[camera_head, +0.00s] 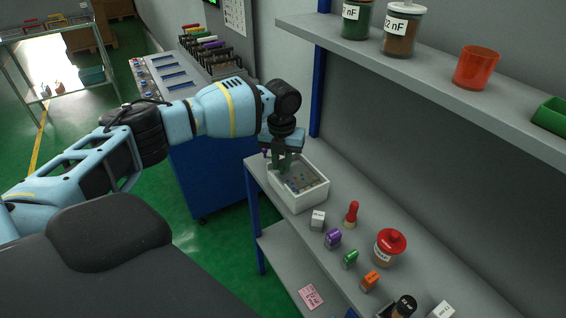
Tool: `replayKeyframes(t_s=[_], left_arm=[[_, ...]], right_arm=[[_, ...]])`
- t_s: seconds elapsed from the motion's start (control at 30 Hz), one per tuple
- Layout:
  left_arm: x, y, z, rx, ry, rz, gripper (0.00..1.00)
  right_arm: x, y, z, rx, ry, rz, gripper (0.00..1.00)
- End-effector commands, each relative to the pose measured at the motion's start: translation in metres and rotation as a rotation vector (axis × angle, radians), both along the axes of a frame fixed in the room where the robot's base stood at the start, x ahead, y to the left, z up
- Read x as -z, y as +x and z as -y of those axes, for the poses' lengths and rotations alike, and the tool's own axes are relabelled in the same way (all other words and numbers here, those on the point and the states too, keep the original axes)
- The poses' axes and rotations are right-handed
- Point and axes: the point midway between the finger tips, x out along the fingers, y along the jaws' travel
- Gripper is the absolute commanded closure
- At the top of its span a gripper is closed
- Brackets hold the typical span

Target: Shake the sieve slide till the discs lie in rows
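A white box-like tray (316,201) stands at the far left end of the bench shelf. A grey insert lies in it with several small coloured pieces on it; I take this as the sieve slide (302,179) with the discs, but they are too small to tell if they lie in rows. My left gripper (284,165) points down over the tray's back left part, its dark fingers at or just above the insert. I cannot tell whether it touches or grips anything. My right gripper is not in view.
In front of the tray stand a small white block (318,220), a red-topped peg (351,214), a purple clip (333,239), a green clip (350,259), an orange clip (370,281) and a red-lidded jar (389,247). An upper shelf (430,75) with jars overhangs to the right.

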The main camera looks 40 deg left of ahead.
Motion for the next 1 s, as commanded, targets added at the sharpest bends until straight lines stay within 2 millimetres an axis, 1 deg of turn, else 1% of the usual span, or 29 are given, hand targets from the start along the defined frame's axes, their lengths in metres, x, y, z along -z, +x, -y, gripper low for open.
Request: replayKeyframes(t_s=[0.03,0.13,0.17,0.47,0.57,0.8,0.9,1.0], left_arm=[[0.000,0.000,0.000,0.000,0.000,0.001,0.74],[0.000,0.000,0.000,0.000,0.000,0.000,0.61],[0.000,0.000,0.000,0.000,0.000,0.000,0.59],[-0.002,0.000,0.000,0.000,0.000,0.001,0.59],[-0.010,0.001,0.000,0.001,-0.001,0.003,0.59],[-0.048,0.001,0.000,0.001,-0.001,0.003,0.59],[-0.062,0.001,0.000,0.001,-0.001,0.003,0.59],[-0.072,0.000,0.000,0.001,-0.001,0.001,0.59]], right_arm=[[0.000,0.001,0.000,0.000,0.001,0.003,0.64],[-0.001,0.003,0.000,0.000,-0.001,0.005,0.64],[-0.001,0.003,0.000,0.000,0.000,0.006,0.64],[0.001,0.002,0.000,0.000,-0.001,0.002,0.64],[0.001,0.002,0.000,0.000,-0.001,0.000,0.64],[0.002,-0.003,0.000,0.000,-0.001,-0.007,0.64],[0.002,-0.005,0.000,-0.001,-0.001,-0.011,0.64],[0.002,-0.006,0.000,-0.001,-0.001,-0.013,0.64]])
